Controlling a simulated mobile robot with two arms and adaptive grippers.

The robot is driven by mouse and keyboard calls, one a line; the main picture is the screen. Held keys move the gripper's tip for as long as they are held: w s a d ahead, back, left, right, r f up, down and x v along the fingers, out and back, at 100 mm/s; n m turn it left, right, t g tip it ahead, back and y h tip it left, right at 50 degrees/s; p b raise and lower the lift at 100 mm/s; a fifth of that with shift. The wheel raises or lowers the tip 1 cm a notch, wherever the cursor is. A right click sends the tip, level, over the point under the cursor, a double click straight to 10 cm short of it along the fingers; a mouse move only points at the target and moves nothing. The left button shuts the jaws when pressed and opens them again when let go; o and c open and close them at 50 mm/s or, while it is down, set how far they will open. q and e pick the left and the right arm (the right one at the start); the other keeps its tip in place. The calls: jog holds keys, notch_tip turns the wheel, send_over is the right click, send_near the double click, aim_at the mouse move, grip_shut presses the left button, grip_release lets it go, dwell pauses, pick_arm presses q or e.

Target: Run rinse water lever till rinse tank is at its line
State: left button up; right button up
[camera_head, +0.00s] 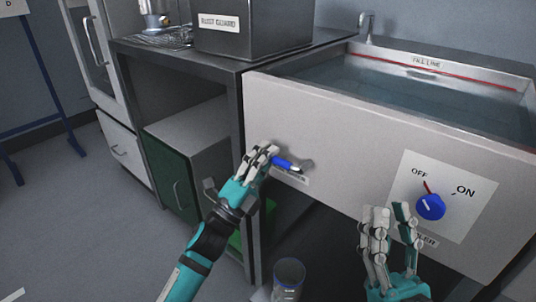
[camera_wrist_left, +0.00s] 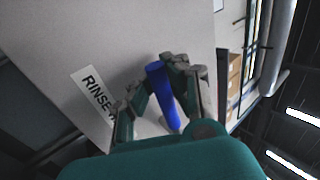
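The rinse tank (camera_head: 330,125) is a large pale basin at the right, holding bluish water (camera_head: 400,95). A red fill line (camera_head: 450,73) runs along its inner back wall; the water surface lies below it, with bare wall between. The blue rinse lever (camera_head: 284,162) sticks out of the tank's front panel above a label. My left gripper (camera_head: 264,157) is at the lever; in the left wrist view its fingers close around the blue handle (camera_wrist_left: 160,88) from both sides. My right gripper (camera_head: 390,212) is open and empty, fingers up, before the panel.
A blue knob (camera_head: 430,207) on a white OFF/ON plate sits on the panel near my right gripper. A dark bench (camera_head: 180,55) with a labelled metal box (camera_head: 250,35) stands left of the tank. A clear cylinder (camera_head: 289,273) stands below. Floor at left is free.

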pick_arm(q)
jog(key=o, duration=0.4)
jog(key=shift+s+a+f, duration=0.1)
jog(key=shift+a+f, duration=0.1)
jog(key=shift+f, duration=0.05)
jog(key=shift+o, duration=1.1)
jog(key=shift+d+r, duration=0.1)
jog(key=v, duration=1.2)
